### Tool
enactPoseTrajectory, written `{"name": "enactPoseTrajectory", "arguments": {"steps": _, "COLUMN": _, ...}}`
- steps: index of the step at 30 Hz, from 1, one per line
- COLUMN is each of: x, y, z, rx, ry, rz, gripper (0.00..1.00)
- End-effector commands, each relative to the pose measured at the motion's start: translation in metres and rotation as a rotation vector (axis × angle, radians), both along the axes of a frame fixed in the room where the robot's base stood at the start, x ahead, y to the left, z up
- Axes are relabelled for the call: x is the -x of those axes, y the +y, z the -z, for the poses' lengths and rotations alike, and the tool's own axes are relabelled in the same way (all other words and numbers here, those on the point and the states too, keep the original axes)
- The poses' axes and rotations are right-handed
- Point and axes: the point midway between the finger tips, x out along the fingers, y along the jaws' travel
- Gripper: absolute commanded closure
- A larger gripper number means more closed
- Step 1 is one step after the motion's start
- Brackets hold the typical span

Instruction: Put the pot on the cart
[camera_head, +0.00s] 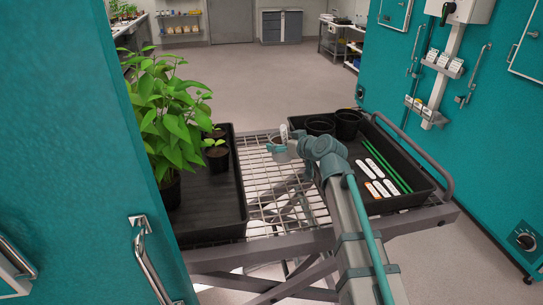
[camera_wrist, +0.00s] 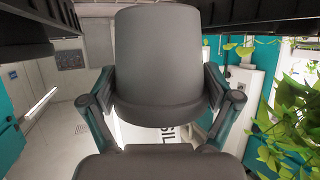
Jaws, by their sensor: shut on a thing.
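The pot (camera_wrist: 158,60) is dark grey and fills the middle of the wrist view, upside down in that picture. My gripper (camera_wrist: 160,98) is shut on it, one finger at each side near its rim. A white label with dark letters shows just beyond the rim. In the camera_head view the pot (camera_head: 277,143) is small, upright and partly hidden by my gripper (camera_head: 291,146). It is over the wire shelf of the cart (camera_head: 262,190), between two black trays. I cannot tell whether it touches the shelf.
The left black tray (camera_head: 240,205) holds a tall leafy plant (camera_head: 165,110) and small seedlings (camera_head: 216,153). The right black tray (camera_head: 418,202) holds empty black pots (camera_head: 347,124), white labels and green sticks (camera_head: 385,165). Teal walls (camera_head: 70,150) stand close on both sides.

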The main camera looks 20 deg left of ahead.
Motion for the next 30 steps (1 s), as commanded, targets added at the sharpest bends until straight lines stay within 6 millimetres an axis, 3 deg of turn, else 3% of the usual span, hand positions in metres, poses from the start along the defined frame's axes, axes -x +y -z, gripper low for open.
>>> {"name": "enactPoseTrajectory", "arguments": {"steps": 6, "x": 0.0, "y": 0.022, "z": 0.025, "rx": -0.001, "ry": 0.001, "rz": -0.001, "gripper": 0.59}}
{"name": "enactPoseTrajectory", "arguments": {"steps": 16, "x": 0.0, "y": 0.036, "z": 0.042, "rx": -0.001, "ry": 0.001, "rz": -0.001, "gripper": 0.59}}
{"name": "enactPoseTrajectory", "arguments": {"steps": 24, "x": 0.0, "y": 0.034, "z": 0.068, "rx": -0.001, "ry": 0.001, "rz": 0.002, "gripper": 0.59}}
{"name": "enactPoseTrajectory", "arguments": {"steps": 30, "x": 0.0, "y": 0.034, "z": 0.071, "rx": -0.002, "ry": -0.001, "rz": 0.001, "gripper": 0.59}}
